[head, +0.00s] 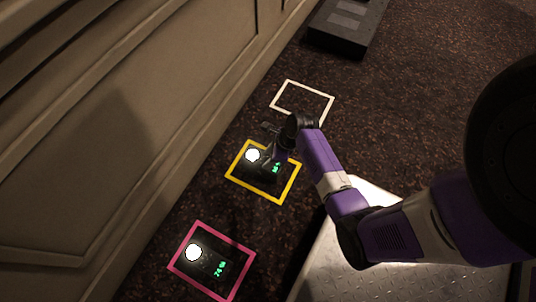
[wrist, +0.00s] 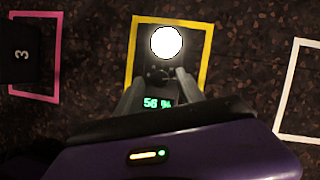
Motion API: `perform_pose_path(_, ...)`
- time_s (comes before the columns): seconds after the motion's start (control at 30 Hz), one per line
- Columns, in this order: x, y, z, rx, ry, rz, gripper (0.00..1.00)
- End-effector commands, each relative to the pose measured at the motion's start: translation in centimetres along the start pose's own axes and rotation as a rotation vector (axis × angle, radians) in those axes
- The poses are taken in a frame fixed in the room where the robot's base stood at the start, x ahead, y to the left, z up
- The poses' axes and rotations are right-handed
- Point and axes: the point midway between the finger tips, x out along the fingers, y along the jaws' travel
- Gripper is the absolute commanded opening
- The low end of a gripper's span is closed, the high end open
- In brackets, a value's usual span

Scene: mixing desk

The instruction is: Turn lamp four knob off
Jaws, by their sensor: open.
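A dark lamp unit with a glowing round white lamp stands inside a yellow frame (head: 232,176); the lamp (wrist: 166,42) is lit in the wrist view. Its green display (wrist: 157,104) reads about 56 %. I see no number on this unit, so I cannot confirm that it is lamp four. My gripper (head: 272,148) is over this unit. In the wrist view my gripper (wrist: 162,78) has its fingers apart, just below the lamp, on either side of a dark area where a knob may be. The knob is too dark to make out, and contact cannot be told.
A second lit unit (head: 208,262) with a green display sits in a pink frame (head: 178,266). A dark block marked 3 (wrist: 22,50) shows at the pink frame in the wrist view. A white frame (head: 318,93) is empty. A panelled wall (head: 130,130) runs along the left.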

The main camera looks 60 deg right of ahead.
Motion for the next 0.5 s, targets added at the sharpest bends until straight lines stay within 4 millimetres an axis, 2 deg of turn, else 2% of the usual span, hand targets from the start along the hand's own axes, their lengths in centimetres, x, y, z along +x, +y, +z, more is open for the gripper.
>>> perform_pose_path(0.1, 0.68, -0.06, 0.00, -0.001, 0.000, -0.001, 0.45)
perform_pose_path(0.37, 0.70, -0.05, 0.05, -0.001, 0.000, -0.002, 0.45)
perform_pose_path(0.4, 0.69, -0.05, 0.05, -0.001, 0.000, -0.001, 0.43)
perform_pose_path(0.5, 0.70, -0.04, 0.04, -0.001, 0.000, -0.001, 0.24)
